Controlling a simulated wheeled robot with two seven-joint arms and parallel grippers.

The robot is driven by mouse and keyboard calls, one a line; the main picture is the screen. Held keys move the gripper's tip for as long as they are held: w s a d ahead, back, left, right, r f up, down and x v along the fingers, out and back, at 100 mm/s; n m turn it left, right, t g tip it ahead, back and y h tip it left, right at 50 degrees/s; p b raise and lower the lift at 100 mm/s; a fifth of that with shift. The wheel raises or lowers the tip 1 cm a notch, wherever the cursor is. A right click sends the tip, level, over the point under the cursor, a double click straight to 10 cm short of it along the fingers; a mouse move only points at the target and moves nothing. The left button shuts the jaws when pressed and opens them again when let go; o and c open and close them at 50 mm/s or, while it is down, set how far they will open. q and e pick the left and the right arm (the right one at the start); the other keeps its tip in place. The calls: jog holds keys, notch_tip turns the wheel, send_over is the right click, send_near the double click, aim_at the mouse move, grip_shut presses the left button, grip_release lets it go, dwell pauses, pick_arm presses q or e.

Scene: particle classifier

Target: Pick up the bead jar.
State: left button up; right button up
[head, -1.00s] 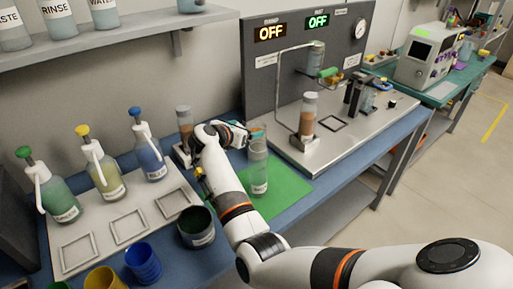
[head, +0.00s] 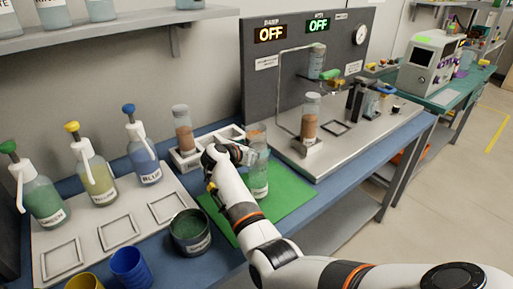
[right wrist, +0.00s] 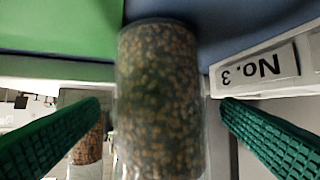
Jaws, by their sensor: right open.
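A clear bead jar (head: 259,172) stands upright on the green mat (head: 290,196) in the head view, greenish low down with orange-brown showing near its top. My right gripper (head: 243,154) is at its left side and hides part of it. In the right wrist view, a jar (right wrist: 158,100) of mixed brown and green beads fills the space between the two green ridged fingers of the open gripper (right wrist: 160,118). The fingers stand apart from the jar's sides there. My left gripper is out of view.
A white rack (head: 186,163) with another bead jar (head: 182,130) is behind and left. A brown-filled jar (head: 310,116) stands on the steel machine base (head: 345,150). A label reading No. 3 (right wrist: 252,70) is close by. Pump bottles (head: 146,155) and a dark tub (head: 190,232) are at left.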

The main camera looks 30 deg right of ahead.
jog(key=x, duration=0.3)
jog(key=shift+w+d+f, duration=0.1)
jog(key=shift+d, duration=0.1)
jog(key=c, duration=1.3)
